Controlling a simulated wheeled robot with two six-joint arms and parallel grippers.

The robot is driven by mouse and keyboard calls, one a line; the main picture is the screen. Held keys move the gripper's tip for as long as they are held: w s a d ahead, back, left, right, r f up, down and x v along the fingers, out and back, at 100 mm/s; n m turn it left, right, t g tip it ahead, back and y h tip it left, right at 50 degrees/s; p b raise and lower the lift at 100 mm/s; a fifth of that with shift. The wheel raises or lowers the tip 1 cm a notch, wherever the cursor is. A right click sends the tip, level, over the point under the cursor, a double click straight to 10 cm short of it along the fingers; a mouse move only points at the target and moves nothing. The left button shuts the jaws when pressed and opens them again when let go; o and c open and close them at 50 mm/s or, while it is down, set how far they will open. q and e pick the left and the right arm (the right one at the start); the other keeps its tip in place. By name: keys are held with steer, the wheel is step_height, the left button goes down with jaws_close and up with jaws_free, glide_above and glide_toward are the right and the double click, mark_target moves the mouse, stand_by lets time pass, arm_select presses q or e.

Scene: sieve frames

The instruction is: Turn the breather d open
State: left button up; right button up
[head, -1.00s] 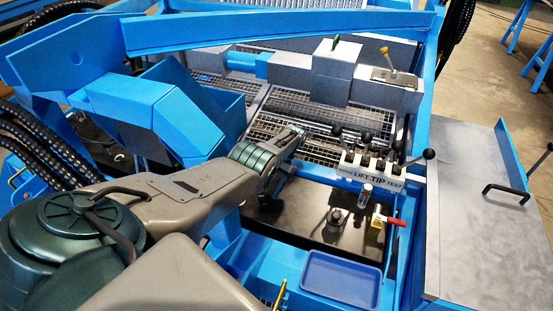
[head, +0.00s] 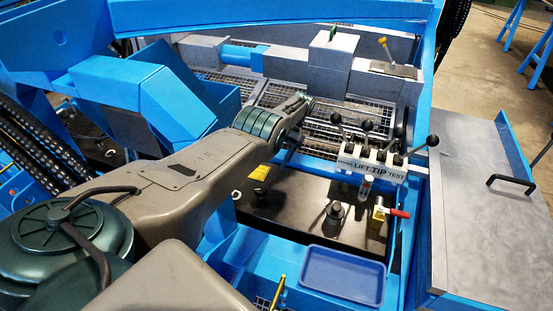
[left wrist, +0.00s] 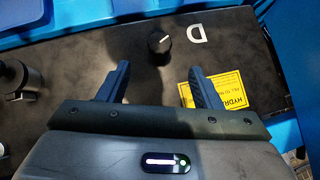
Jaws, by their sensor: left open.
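The breather D is a small black round knob (left wrist: 160,42) with a pale mark on top, beside a white letter D (left wrist: 197,33) on the black tank top. In the head view the knob (head: 260,191) shows small and dark, right of the letter. My left gripper (left wrist: 158,69) is open and empty. In the left wrist view its two fingers point towards the knob, which shows just beyond and between the tips. The fingers appear apart from it. In the head view my left gripper (head: 284,158) is partly hidden by its own wrist. My right gripper is not in view.
A yellow label (head: 259,172) lies on the tank top (head: 290,215). A black filler cap (head: 336,213), a red-handled valve (head: 380,214) and a lever block (head: 375,170) stand to the right. A blue tray (head: 342,277) sits in front.

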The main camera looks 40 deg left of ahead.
mark_target(261, 189)
arm_select(q)
steer(key=shift+w+r, duration=0.1)
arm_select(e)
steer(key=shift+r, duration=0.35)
